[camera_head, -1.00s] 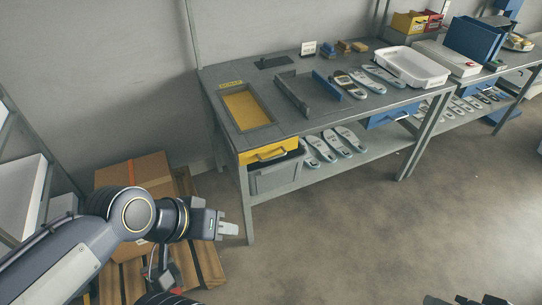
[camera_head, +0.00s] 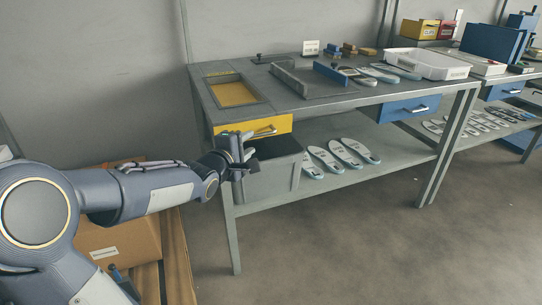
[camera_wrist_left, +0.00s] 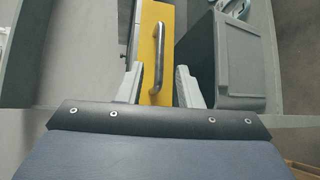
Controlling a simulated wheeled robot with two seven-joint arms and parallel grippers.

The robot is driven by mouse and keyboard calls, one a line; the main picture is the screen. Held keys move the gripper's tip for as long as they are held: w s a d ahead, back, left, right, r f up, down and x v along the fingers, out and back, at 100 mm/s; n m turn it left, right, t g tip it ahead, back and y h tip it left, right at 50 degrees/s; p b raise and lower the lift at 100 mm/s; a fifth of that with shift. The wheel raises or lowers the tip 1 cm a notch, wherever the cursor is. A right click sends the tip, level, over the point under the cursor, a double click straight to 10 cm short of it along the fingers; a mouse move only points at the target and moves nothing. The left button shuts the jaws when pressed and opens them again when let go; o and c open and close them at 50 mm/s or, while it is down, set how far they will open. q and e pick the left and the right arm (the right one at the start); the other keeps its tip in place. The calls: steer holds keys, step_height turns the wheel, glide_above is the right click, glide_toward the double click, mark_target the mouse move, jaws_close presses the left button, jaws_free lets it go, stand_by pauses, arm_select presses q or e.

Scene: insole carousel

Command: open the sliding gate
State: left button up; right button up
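A yellow front (camera_head: 284,124) with a metal bar handle (camera_head: 265,132) sits under the left end of the workbench. A yellow panel (camera_head: 232,95) lies in a framed recess in the bench top above it; I cannot tell which of these is the sliding gate. My left gripper (camera_head: 246,149) is open just in front of the yellow front. In the left wrist view the bar handle (camera_wrist_left: 159,58) stands between the two spread fingers of the gripper (camera_wrist_left: 160,84), and I see no grip on it. My right gripper is not in view.
A grey bin (camera_head: 282,175) hangs below the yellow front, close to my left gripper. Insoles (camera_head: 345,153) lie on the lower shelf. A blue drawer (camera_head: 410,108) is farther right. A cardboard box (camera_head: 120,240) on a pallet stands under my left arm. The floor at right is clear.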

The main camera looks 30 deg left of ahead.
mark_target(259, 136)
arm_select(q)
steer(key=w, duration=0.2)
steer(key=w+f+b, duration=0.1)
steer(key=w, duration=0.2)
steer(key=w+b, duration=0.1)
steer(key=w, duration=0.2)
steer(key=shift+a+f, duration=0.15)
steer(key=shift+a, duration=0.1)
jaws_close()
